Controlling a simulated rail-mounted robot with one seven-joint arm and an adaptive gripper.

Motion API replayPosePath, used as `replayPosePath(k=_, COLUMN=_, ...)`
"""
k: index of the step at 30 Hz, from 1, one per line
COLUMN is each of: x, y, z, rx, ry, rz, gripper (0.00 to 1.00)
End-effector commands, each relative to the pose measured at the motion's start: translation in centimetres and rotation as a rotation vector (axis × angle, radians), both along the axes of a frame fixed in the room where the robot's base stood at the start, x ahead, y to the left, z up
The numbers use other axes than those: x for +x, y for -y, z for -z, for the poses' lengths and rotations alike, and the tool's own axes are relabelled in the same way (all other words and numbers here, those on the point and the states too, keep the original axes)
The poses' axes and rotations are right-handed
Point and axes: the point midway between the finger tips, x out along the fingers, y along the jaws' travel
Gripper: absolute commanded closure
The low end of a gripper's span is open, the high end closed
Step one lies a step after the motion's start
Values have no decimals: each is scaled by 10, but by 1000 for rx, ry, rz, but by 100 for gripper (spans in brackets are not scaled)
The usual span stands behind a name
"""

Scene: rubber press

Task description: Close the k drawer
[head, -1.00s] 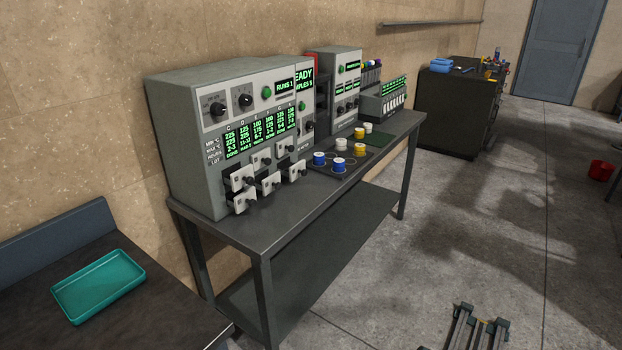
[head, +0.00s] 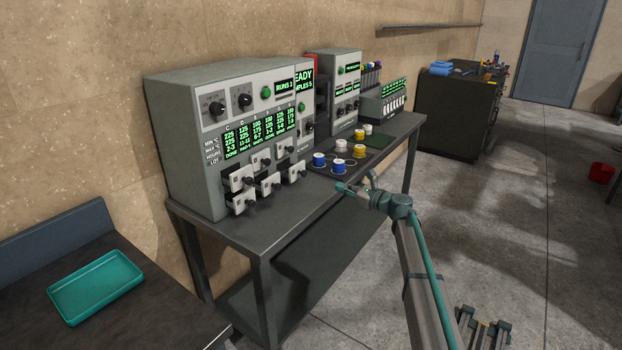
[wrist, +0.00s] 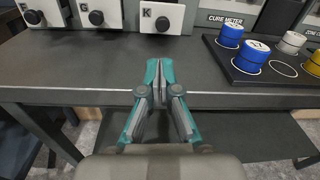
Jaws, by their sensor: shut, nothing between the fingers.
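The K drawer (wrist: 175,15) has a white front marked K and a dark round knob, and it shows at the top middle of the wrist view. In the head view the K drawer (head: 292,172) is at the right end of the grey cabinet's lower row and sticks out from the panel. My gripper (wrist: 159,64) is shut and empty, its teal fingertips together, in front of the drawer and apart from it. In the head view my gripper (head: 340,186) is over the bench's front edge, to the right of the drawer.
Other small drawers (head: 270,183) stick out to the left of K. A dark tray with blue, white and yellow capped pots (head: 319,159) stands on the bench to the right. The bench top (wrist: 80,75) in front of the K drawer is clear.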

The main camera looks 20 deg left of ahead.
Motion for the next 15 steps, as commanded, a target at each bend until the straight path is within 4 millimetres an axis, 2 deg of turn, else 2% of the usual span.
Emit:
replayPosePath(k=3, x=1, y=1, z=-2, rx=36, ry=-89, rz=12, gripper=100)
replayPosePath(k=8, x=3, y=-5, z=-2, rx=42, ry=-122, rz=12, gripper=100)
replayPosePath(k=11, x=6, y=-16, z=-2, rx=41, ry=-121, rz=12, gripper=100)
replayPosePath(k=15, x=13, y=-39, z=-1, rx=41, ry=-120, rz=10, gripper=100)
